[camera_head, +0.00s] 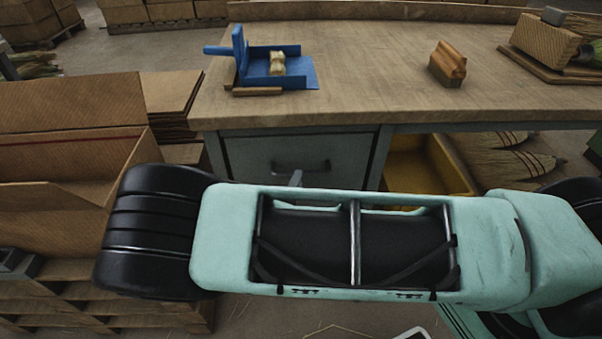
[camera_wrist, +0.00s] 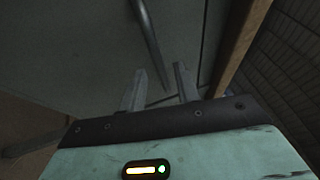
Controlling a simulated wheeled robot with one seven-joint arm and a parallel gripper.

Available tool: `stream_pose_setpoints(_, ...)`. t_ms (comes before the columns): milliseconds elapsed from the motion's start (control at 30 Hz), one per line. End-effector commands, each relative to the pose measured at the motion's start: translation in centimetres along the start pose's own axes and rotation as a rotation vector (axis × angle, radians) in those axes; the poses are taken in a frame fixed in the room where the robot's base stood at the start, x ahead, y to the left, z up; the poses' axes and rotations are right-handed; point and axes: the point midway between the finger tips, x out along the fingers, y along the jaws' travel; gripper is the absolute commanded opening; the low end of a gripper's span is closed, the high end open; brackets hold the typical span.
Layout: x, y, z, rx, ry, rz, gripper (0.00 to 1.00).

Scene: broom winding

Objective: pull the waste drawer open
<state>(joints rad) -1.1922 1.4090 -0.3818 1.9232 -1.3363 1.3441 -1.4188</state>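The waste drawer (camera_head: 245,158) is a grey front under the left part of the workbench and looks closed. Its dark bar handle (camera_head: 300,166) is at the middle of the front. In the wrist view, the handle (camera_wrist: 150,40) is a grey bar running down from the top edge, its lower end near the gap between my fingers. My gripper (camera_wrist: 160,84) is open, with its two fingers apart and pointing at the drawer front. I cannot tell whether they touch the handle. In the head view, only a fingertip shows below the handle; my arm hides the rest.
The workbench (camera_head: 365,75) carries a blue fixture (camera_head: 290,80) and a wooden block (camera_head: 448,64). A yellow bin (camera_head: 425,165) stands under the bench, right of the drawer. Cardboard boxes (camera_head: 70,150) stand on the left. Broom heads (camera_head: 500,160) lie under the bench.

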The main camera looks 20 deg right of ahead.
Motion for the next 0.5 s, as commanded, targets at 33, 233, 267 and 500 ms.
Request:
stream_pose_setpoints(33,0.9,0.0,-0.1,-0.001,0.003,-0.001,0.32)
stream_pose_setpoints(233,3.2,0.0,-0.1,0.0,0.002,0.0,0.32)
stream_pose_setpoints(267,3.4,0.0,-0.1,0.0,0.001,0.0,0.32)
stream_pose_setpoints(500,3.8,0.0,0.0,0.0,0.0,0.0,0.32)
